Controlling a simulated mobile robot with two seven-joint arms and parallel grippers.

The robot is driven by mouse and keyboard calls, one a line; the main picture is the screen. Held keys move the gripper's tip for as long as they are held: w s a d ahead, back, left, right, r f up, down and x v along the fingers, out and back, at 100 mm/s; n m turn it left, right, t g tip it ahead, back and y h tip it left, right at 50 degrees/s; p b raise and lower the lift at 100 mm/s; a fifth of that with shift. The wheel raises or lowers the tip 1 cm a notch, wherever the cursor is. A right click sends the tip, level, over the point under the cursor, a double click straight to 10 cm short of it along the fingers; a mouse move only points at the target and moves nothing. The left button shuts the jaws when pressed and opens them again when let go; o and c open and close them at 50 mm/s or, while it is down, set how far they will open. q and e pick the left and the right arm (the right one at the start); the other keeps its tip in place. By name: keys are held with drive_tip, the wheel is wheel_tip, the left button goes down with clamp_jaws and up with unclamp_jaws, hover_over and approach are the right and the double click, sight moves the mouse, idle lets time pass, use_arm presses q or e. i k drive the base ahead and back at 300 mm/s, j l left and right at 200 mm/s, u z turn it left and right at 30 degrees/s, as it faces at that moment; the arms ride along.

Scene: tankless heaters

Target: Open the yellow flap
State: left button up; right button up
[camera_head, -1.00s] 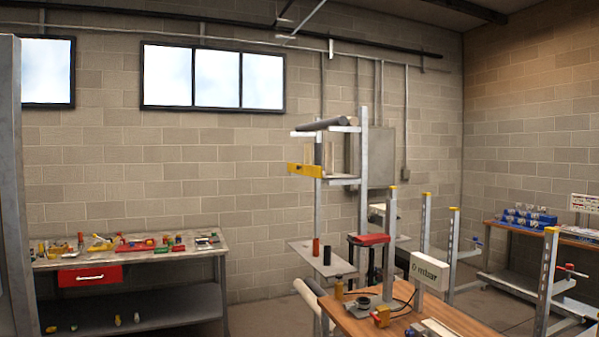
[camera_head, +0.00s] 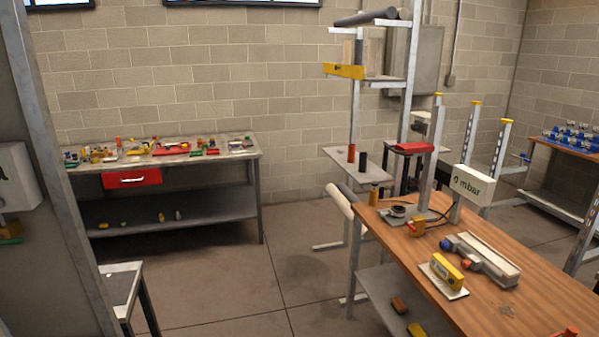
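I cannot tell for sure which thing is the yellow flap. A yellow bar (camera_head: 343,71) with a dark spot in it sits on the front of the tall metal stand, at the upper middle of the head view. A small yellow block (camera_head: 446,272) lies on a pale plate on the wooden workbench (camera_head: 505,308) at the right. Neither of my grippers is in view.
A grey workbench (camera_head: 225,207) with a red drawer (camera_head: 132,178) and small parts stands along the back wall. A small table (camera_head: 120,285) stands at lower left. The concrete floor (camera_head: 245,285) between is clear.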

sight(351, 71)
drive_tip(key=i, duration=3.35)
